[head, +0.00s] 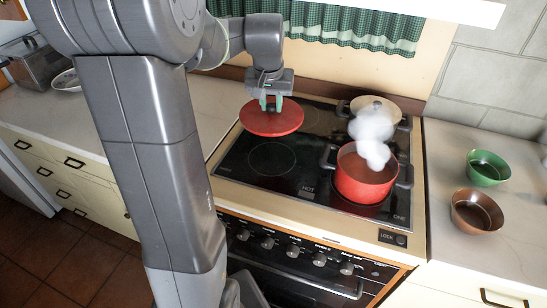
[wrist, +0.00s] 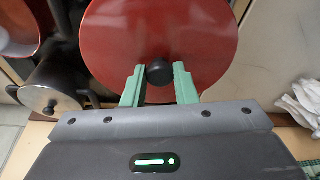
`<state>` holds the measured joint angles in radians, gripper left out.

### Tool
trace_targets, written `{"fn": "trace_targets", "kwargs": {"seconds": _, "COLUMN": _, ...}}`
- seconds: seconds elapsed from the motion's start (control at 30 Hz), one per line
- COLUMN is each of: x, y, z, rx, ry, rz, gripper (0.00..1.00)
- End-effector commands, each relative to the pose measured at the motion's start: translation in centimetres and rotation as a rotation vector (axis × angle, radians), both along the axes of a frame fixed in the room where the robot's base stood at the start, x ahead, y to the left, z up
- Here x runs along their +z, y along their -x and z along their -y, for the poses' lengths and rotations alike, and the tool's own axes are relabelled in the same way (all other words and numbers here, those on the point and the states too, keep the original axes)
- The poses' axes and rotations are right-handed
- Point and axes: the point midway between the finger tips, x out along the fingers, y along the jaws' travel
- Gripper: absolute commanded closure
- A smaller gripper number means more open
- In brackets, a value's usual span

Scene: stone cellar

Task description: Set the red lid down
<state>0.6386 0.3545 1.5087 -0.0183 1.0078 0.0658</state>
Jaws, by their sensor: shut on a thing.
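The red lid (head: 271,122) is a flat disc with a black knob (wrist: 159,72). In the head view it is level over the back left part of the black cooktop (head: 232,165); I cannot tell whether it touches the glass. My gripper (head: 271,103) is above the lid, with its green fingers shut on the knob. In the wrist view the fingers of my gripper (wrist: 159,84) stand on both sides of the knob. The red pot (head: 365,182) stands uncovered and steaming on the right of the cooktop.
A lidded pot (head: 398,122) stands at the back right, partly behind steam. The front left cooking zone (head: 272,159) is bare. A green bowl (head: 488,168) and a brown bowl (head: 477,211) stand on the right counter. A white cloth (wrist: 299,101) shows in the wrist view.

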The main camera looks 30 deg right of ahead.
Motion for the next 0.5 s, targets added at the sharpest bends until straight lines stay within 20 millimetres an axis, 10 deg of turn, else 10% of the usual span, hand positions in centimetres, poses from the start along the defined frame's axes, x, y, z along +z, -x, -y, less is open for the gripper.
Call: {"fn": "trace_targets", "kwargs": {"seconds": 0.5, "x": -7.3, "y": 0.0, "z": 0.0, "rx": 0.0, "ry": -0.002, "rz": -0.002, "gripper": 1.0}}
